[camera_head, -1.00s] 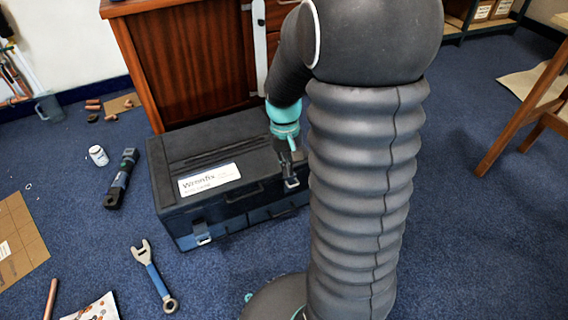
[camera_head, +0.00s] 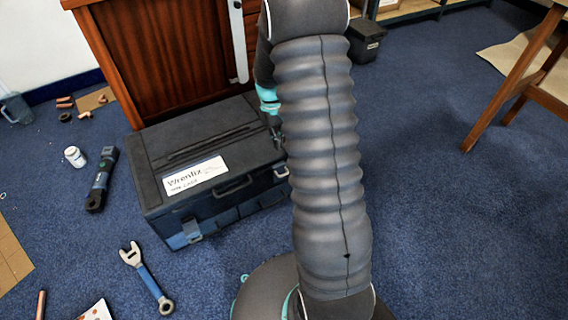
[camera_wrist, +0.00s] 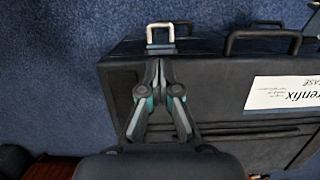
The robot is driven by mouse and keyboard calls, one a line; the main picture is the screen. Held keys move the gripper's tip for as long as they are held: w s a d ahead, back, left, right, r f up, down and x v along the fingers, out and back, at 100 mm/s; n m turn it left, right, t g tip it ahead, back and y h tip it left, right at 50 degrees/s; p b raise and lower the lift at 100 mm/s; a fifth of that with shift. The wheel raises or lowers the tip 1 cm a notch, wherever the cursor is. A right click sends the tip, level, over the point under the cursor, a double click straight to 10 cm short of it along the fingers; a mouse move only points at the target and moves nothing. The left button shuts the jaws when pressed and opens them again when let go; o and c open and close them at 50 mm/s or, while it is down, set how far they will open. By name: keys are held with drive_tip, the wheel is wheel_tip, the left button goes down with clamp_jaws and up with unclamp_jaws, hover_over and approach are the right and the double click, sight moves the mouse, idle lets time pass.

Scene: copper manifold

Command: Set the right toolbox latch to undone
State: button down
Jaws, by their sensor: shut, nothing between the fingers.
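The dark toolbox (camera_head: 215,140) stands shut on the blue carpet, with a white label on its lid. Its right latch (camera_head: 281,171) is a pale metal piece at the front edge, partly beside my arm in the head view. In the wrist view the right latch (camera_wrist: 160,30) shows as a pale loop sticking out past the front edge. I cannot tell whether it is fastened. My gripper (camera_wrist: 160,66) is shut and empty over the lid, its tips pointing at the latch with a gap between. In the head view my arm hides most of the gripper.
The toolbox handle (camera_wrist: 264,38) is next to the latch. The left latch (camera_head: 191,230) is at the other front corner. A wooden cabinet (camera_head: 165,55) stands behind the toolbox. A wrench (camera_head: 147,277) lies in front.

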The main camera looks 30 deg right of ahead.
wheel_tip(320, 180, down, 10)
drive_tip(key=s+b, duration=0.1)
drive_tip(key=s, duration=0.1)
idle(0.4)
drive_tip(key=shift+r, duration=0.1)
